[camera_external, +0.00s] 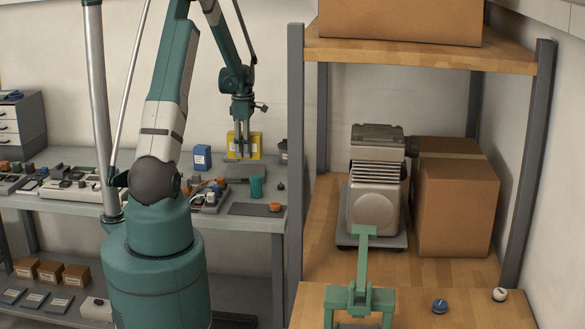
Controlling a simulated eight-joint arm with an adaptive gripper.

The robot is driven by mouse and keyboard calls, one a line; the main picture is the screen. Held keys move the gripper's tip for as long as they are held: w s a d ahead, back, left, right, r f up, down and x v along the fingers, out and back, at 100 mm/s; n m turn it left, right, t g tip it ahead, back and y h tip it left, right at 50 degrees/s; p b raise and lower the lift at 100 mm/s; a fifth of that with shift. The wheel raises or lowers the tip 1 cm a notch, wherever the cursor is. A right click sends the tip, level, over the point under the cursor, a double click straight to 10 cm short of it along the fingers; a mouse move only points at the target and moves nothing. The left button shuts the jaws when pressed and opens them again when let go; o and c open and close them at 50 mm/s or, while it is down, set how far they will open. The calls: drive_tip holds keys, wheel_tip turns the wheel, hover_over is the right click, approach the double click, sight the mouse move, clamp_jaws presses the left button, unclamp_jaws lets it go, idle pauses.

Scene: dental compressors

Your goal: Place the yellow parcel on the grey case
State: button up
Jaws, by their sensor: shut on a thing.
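The yellow parcel (255,146) is upright at the back of the grey workbench, with a white label on its front left. My gripper (243,152) points straight down at the parcel, its fingers shut on it and covering part of its front. A flat grey piece (246,171), which looks like the grey case, lies just below and in front of the parcel. I cannot tell whether the parcel's underside touches it or hangs just above it.
A blue box (202,157) stands left of the parcel. A teal cup (257,187) stands in front of the flat grey piece. Small parts and trays crowd the bench's left. A shelf post (296,140) rises close on the right.

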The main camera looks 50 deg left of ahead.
sight(246, 170)
drive_tip(key=shift+f, duration=0.8)
drive_tip(key=shift+f, duration=0.1)
drive_tip(key=shift+f, duration=1.75)
drive_tip(key=shift+f, duration=0.25)
drive_tip(key=o, duration=1)
drive_tip(key=shift+o, duration=0.2)
drive_tip(key=shift+r, duration=0.3)
drive_tip(key=shift+r, duration=5.95)
